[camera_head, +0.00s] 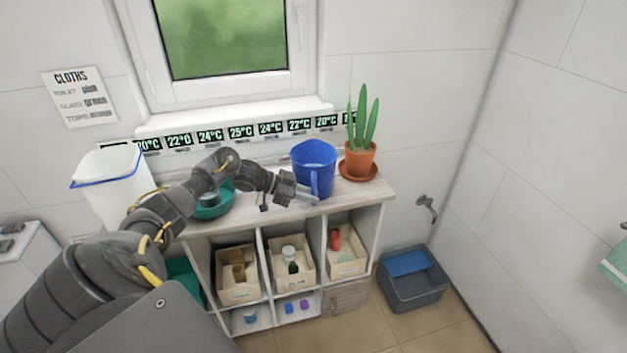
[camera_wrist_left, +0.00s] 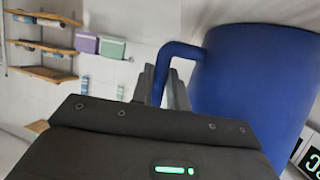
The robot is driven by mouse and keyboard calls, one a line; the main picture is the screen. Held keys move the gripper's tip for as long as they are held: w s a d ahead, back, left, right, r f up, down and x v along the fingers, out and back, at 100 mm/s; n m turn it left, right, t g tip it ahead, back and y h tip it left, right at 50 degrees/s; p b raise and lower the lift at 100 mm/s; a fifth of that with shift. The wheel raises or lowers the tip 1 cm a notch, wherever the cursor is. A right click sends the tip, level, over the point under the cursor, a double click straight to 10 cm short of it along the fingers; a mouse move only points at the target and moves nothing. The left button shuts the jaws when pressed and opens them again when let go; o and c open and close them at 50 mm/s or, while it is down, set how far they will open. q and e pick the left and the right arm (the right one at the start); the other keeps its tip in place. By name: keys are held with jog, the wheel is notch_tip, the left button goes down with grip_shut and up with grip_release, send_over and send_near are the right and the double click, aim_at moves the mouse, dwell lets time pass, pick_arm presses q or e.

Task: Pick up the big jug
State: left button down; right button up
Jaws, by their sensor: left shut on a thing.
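The big jug (camera_head: 313,160) is blue and stands upright on the right part of the shelf unit's top, in front of the wall below the window. Its handle faces the front. My left gripper (camera_head: 308,194) reaches in from the left and is shut on the handle. In the left wrist view the jug (camera_wrist_left: 255,80) fills the right side. Its handle (camera_wrist_left: 178,52) runs down between the fingers of my gripper (camera_wrist_left: 165,85), and the lower part of the handle is hidden. My right gripper is not in view.
A potted plant (camera_head: 361,157) on an orange saucer stands close to the jug's right. A teal basin (camera_head: 212,207) sits under my left arm, and a white bucket (camera_head: 112,185) is at the left. The shelf unit (camera_head: 375,195) holds several boxes. A grey bin (camera_head: 412,283) stands on the floor.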

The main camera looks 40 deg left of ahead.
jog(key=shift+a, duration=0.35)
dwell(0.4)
pick_arm(q)
jog(key=shift+w+a+r, duration=0.1)
jog(key=shift+w+r, duration=0.05)
jog(key=shift+r, duration=0.05)
jog(key=shift+r, duration=0.15)
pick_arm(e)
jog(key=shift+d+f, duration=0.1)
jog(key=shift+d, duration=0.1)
pick_arm(q)
jog(key=shift+r, duration=0.2)
jog(key=s+d+r+b, duration=0.1)
jog(key=s+r+b, duration=0.3)
jog(key=s+r, duration=0.8)
jog(key=shift+s+d, duration=0.15)
jog(key=shift+s, duration=0.8)
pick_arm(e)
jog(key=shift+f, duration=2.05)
